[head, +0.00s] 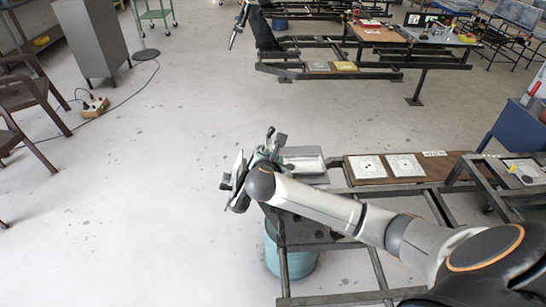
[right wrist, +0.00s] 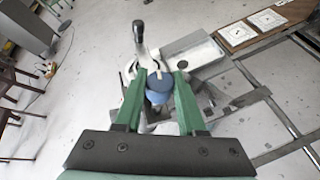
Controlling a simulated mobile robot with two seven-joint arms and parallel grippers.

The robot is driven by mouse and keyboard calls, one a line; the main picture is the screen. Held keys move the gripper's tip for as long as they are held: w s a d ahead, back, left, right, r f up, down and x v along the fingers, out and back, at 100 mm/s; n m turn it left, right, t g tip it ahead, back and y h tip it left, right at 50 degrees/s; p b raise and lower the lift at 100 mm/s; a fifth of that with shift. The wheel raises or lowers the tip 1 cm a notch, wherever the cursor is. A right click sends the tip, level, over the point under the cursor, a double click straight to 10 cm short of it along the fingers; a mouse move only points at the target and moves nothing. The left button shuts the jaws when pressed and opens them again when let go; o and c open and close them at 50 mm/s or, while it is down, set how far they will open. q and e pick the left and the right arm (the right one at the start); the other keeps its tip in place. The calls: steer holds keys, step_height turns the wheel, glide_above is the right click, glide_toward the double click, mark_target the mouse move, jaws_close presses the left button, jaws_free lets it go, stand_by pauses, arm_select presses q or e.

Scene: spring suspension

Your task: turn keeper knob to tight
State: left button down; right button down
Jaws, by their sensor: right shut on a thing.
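The keeper knob (right wrist: 158,88) is blue and round, and sits between the two green fingertips of my right gripper (right wrist: 161,78) in the right wrist view. The gripper is shut on it from both sides. A dark-handled lever (right wrist: 139,34) stands up just beyond the knob, by a pale curved metal part. In the head view my right arm reaches in from the right to the bench's left end, and the wrist hides the knob there. Any mark for tight or loose is too small to read. My left gripper is out of view.
A grey metal tray (head: 304,160) lies beside the gripper. A brown board (head: 361,181) with white square plates is farther right on the bench frame. A teal drum (head: 288,254) stands under the bench.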

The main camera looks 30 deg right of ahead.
stand_by(0.5)
steer(key=c, duration=0.5)
jaws_free()
steer(key=v, duration=1.2)
steer(key=shift+a, duration=0.2)
steer(key=shift+s+r, duration=0.1)
steer(key=shift+r, duration=0.05)
